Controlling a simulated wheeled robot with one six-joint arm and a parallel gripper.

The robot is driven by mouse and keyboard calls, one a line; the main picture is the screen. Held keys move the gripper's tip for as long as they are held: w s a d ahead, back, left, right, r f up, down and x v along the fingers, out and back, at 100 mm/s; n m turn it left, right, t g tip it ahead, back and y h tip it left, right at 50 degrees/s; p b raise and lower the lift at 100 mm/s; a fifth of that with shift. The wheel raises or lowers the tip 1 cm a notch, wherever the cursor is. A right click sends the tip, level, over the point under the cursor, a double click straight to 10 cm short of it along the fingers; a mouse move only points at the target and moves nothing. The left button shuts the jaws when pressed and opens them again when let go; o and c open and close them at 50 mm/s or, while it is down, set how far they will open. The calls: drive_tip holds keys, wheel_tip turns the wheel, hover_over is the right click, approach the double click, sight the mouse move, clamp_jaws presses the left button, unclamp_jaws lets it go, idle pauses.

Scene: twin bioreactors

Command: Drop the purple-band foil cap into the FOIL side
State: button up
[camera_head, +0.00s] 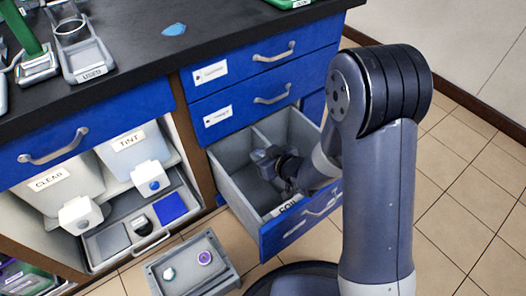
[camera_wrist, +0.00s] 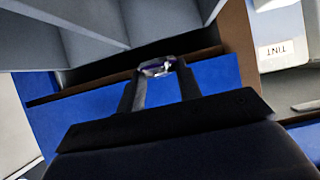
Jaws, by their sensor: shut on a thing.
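My gripper (camera_head: 262,157) is at the open drawer, over or inside its left compartment; I cannot tell its exact height. In the wrist view my gripper (camera_wrist: 157,75) is shut on a small silvery cap with a purple band (camera_wrist: 156,67), held between the fingertips. The cap is not clear in the head view. The grey drawer (camera_head: 232,185) has a divider (camera_head: 262,138) making two compartments. A partly covered FOIL label (camera_head: 287,206) is on its front rim, at the left compartment. My arm hides part of the right compartment and front.
A small grey tray (camera_head: 225,283) near the floor holds a purple ringed piece (camera_head: 205,257) and a pale teal piece (camera_head: 169,273). Closed blue drawers (camera_head: 262,92) are above the open one. CLEAR (camera_head: 48,181) and TINT (camera_head: 128,141) containers stand at left. Tiled floor at right is free.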

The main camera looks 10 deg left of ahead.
drive_tip(key=shift+f, duration=0.35)
drive_tip(key=o, duration=1)
drive_tip(key=shift+o, duration=0.2)
drive_tip(key=shift+d+r, duration=0.1)
drive_tip(key=p+v, duration=0.2)
drive_tip(key=v, duration=0.8)
drive_tip(key=shift+s+d+p, duration=0.2)
drive_tip(key=shift+s+p, duration=0.1)
drive_tip(key=shift+p, duration=0.1)
drive_tip(key=shift+r, duration=0.1)
